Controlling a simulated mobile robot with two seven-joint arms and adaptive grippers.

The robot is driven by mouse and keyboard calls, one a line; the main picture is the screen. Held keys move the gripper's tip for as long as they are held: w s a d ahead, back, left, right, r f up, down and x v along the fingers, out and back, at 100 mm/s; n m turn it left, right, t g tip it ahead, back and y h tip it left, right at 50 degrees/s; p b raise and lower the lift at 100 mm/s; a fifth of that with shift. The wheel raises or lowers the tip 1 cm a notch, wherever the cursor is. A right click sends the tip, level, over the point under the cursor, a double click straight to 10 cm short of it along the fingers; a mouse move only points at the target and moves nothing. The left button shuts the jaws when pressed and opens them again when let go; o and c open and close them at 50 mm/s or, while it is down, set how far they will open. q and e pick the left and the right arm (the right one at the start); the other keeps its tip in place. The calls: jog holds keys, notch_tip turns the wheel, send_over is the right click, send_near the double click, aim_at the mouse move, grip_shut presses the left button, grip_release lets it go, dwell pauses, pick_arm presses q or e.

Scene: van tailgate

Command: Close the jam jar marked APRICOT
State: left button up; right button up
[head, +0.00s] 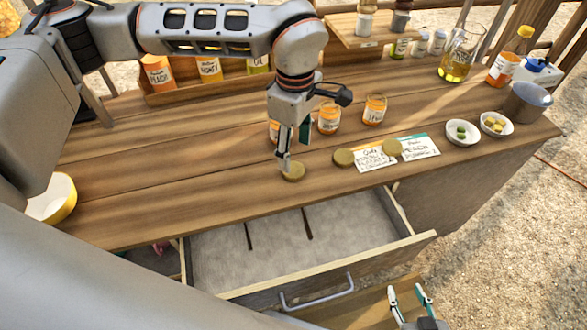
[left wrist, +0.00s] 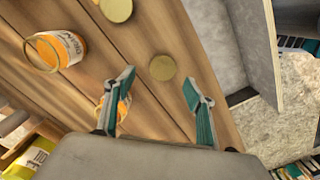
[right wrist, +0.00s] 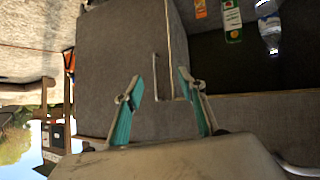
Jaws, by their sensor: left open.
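Three small orange-labelled jars stand on the wooden counter: a left jar (head: 274,132) partly hidden behind my left gripper, a middle jar (head: 329,119) and a right jar (head: 375,109). I cannot read for certain which is marked APRICOT. Three gold lids lie flat in front of them: a left lid (head: 293,172), a middle lid (head: 344,157) and a right lid (head: 392,147). My left gripper (head: 286,160) is open above the left lid; in the left wrist view that lid (left wrist: 162,67) shows beyond the fingertips. My right gripper (head: 409,293) is open and empty, low in front of the counter.
An open drawer (head: 270,240) juts out below the counter. Paper cards (head: 415,148) lie by the right lid. Two small bowls (head: 463,132) (head: 495,124), a grey cup (head: 527,102) and an oil jug (head: 457,60) stand right. A shelf of jars (head: 209,82) is behind.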

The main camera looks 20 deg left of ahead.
aim_at(293, 170)
pick_arm(q)
jog(key=shift+f, duration=0.1)
jog(key=f, duration=0.5)
jog(key=shift+s, duration=0.3)
jog(key=c, duration=0.8)
